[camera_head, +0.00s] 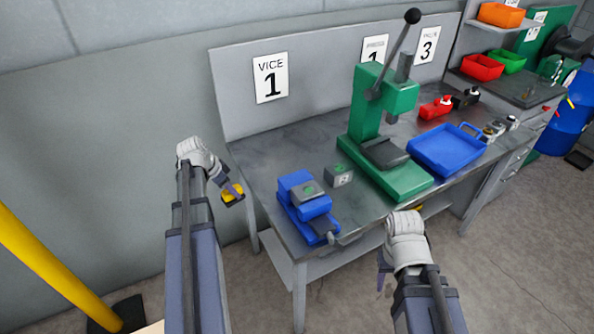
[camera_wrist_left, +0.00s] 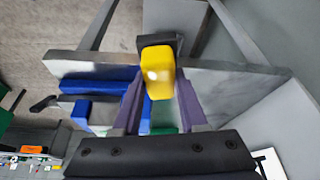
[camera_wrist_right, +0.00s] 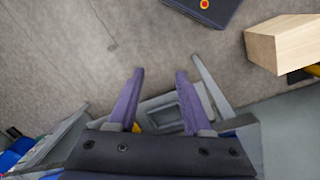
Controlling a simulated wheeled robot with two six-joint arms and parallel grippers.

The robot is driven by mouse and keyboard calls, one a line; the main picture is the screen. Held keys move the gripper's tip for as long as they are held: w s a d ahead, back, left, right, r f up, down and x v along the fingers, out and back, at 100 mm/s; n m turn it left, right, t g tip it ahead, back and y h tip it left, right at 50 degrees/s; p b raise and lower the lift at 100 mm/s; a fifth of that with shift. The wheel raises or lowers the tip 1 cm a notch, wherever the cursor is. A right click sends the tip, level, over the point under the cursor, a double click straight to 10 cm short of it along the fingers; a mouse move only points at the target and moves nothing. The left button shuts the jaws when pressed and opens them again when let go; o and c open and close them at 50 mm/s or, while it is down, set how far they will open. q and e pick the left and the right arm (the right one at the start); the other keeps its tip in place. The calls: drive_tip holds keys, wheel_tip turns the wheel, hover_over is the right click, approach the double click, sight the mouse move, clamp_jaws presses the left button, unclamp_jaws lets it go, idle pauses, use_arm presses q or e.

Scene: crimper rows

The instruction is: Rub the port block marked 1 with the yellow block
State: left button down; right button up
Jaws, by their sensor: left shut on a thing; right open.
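The yellow block (camera_head: 232,195) is held in my left gripper (camera_head: 233,191), left of the workbench. In the left wrist view the yellow block (camera_wrist_left: 158,80) sits between the purple fingers with a dark piece at its far end. A blue vice (camera_head: 311,217) stands at the bench's near left corner, under the "VICE 1" sign. A grey block with a green top (camera_head: 309,191) sits in it; I cannot read its mark. A grey port block marked 2 (camera_head: 341,179) stands just right of the vice. My right gripper (camera_head: 383,272) is open and empty before the bench's front edge.
A green press (camera_head: 368,122) with a long lever stands mid-bench. A blue tray (camera_head: 448,152) and small red and dark items lie to its right. Wall signs (camera_head: 271,78) stand behind. A yellow post (camera_head: 55,268) rises at the left. Bare bench shows behind the vice.

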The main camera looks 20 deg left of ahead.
use_arm(q)
drive_tip(key=shift+f, duration=0.5)
use_arm(e)
drive_tip(key=shift+o, duration=0.6)
drive_tip(key=shift+a+f, duration=0.1)
drive_tip(key=shift+f, duration=0.35)
drive_tip(key=o, duration=0.6)
wheel_tip(320, 180, up, 7)
drive_tip(key=p, duration=0.6)
drive_tip(key=shift+f, duration=0.15)
drive_tip(key=shift+o, duration=0.4)
wheel_tip(320, 180, up, 6)
drive_tip(key=p, duration=0.6)
use_arm(q)
drive_tip(key=w+d+r+m, duration=0.1)
drive_tip(key=w+d+r, duration=0.3)
drive_tip(key=d, duration=0.6)
drive_tip(key=w+d+r+m, duration=0.1)
drive_tip(key=w+d+r, duration=0.3)
drive_tip(key=d+r, duration=0.4)
drive_tip(key=d, duration=0.3)
drive_tip(key=shift+w+r+m+h, duration=0.15)
drive_tip(key=shift+r+m+h, duration=0.15)
drive_tip(key=shift+r+h, duration=0.1)
